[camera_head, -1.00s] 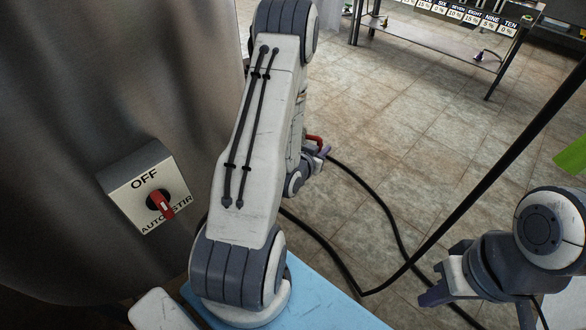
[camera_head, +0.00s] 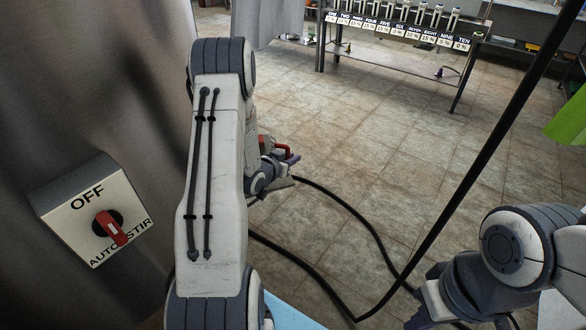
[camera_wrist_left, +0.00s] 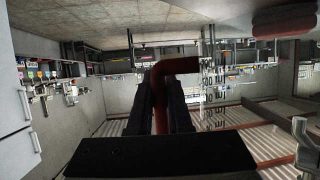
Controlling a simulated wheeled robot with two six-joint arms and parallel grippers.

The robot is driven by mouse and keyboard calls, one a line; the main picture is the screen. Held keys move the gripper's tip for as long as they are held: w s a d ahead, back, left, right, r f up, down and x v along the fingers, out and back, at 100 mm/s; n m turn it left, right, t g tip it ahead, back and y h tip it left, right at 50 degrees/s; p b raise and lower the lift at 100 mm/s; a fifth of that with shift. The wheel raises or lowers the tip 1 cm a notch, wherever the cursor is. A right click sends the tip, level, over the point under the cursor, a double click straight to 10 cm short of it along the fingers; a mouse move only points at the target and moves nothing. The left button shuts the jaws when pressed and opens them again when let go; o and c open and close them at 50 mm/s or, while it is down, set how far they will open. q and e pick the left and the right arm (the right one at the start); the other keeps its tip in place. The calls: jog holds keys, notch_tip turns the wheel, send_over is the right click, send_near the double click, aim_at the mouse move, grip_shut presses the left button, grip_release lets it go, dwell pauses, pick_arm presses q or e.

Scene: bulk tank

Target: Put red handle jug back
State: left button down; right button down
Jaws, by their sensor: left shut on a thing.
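My left gripper (camera_head: 284,160) is shut on the red handle (camera_head: 268,144) of the jug, out past my left forearm. The jug's body is mostly hidden behind my arm in the head view. In the left wrist view the red handle (camera_wrist_left: 174,70) stands between the two dark fingers. A rounded red part (camera_wrist_left: 285,20) shows at the top right there; I cannot tell whether it belongs to the jug. My right gripper (camera_head: 465,315) is at the bottom right, with its fingers apart and partly cut off by the frame edge.
A steel tank with an OFF/AUTO STIR switch box (camera_head: 95,210) stands close on the left. A black hose (camera_head: 335,200) lies on the tiled floor (camera_head: 350,130), and a dark pole (camera_head: 480,165) slants across the right. A rack table (camera_head: 390,62) with numbered labels stands at the back.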

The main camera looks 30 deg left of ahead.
pick_arm(q)
jog(key=shift+w+a+f, duration=0.1)
jog(key=shift+w+f, duration=0.2)
jog(key=shift+f, duration=0.55)
jog(key=shift+w+a+f, duration=0.1)
jog(key=shift+w+f, duration=0.2)
jog(key=shift+f, duration=0.55)
jog(key=shift+w+a+f, duration=0.1)
jog(key=shift+w+f, duration=0.2)
jog(key=shift+f, duration=0.55)
jog(key=shift+f+b, duration=0.1)
jog(key=shift+b, duration=0.2)
jog(key=c, duration=1.3)
grip_release()
jog(key=shift+f, duration=0.1)
jog(key=o, duration=0.5)
jog(key=shift+c, duration=0.2)
